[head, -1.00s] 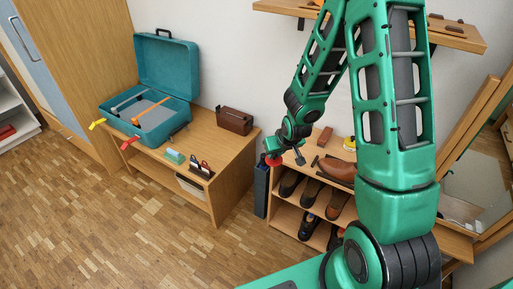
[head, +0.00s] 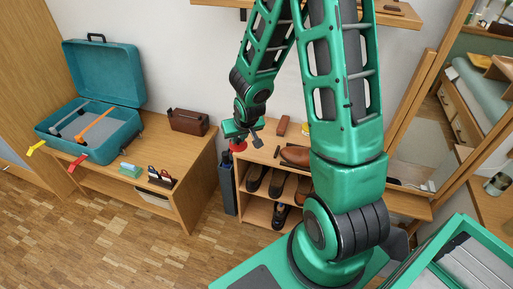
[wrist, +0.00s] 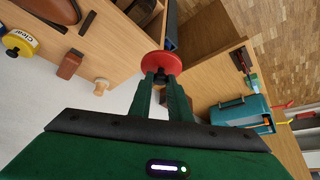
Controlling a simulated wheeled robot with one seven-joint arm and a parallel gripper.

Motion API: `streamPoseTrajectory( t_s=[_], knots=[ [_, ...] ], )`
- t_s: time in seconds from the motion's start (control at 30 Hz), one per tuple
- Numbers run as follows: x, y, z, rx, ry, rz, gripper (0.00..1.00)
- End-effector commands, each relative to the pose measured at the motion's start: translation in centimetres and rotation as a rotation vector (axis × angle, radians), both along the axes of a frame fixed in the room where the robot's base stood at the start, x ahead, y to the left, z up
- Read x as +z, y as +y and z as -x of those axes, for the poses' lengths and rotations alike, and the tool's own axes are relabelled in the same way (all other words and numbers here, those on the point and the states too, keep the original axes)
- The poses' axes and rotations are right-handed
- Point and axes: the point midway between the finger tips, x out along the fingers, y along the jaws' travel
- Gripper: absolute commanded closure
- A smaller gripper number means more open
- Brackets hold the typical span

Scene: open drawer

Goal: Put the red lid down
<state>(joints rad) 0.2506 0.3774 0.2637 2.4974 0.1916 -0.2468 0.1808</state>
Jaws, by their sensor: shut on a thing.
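The red lid (head: 238,146) is a small round disc. My gripper (head: 236,137) is shut on it and holds it near the left end of the shoe rack's top (head: 262,155), close above the dark blue bin (head: 228,188). Whether it touches anything there, I cannot tell. In the wrist view the lid (wrist: 155,62) sits at the tips of my gripper's two fingers (wrist: 162,82), its flat face outward. The fingers hide part of the lid's near side.
Shoes (head: 258,177) fill the rack's shelves, and a brown shoe (head: 296,156) stands on top. To the left, a wooden bench (head: 190,160) bears an open teal case (head: 105,85) and a brown box (head: 188,121). A mirror (head: 425,130) stands at the right. The floor in front is clear.

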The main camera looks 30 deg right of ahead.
Motion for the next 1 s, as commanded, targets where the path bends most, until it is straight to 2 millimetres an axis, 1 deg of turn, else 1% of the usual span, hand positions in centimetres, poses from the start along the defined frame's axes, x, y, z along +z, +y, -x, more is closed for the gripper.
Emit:
streamPoseTrajectory(
  t_s=[0.03, 0.13, 0.4, 0.5, 0.6, 0.77, 1.0],
  knots=[
    [-0.3, -0.8, -0.1, -0.012, 0.002, 0.0, 1.0],
    [-1.4, -2.4, -0.6, -0.016, 0.003, -0.001, 1.0],
    [-4.6, -7.4, -2.6, -0.013, 0.002, -0.001, 1.0],
    [-5.6, -8.9, -3.2, -0.013, 0.001, -0.002, 1.0],
    [-6.2, -10.1, -3.7, -0.011, 0.0, -0.001, 1.0],
    [-6.8, -10.7, -4.0, -0.009, 0.0, 0.0, 1.0],
    [-9.6, -10.7, -4.0, -0.008, 0.001, -0.001, 1.0]
  ],
)
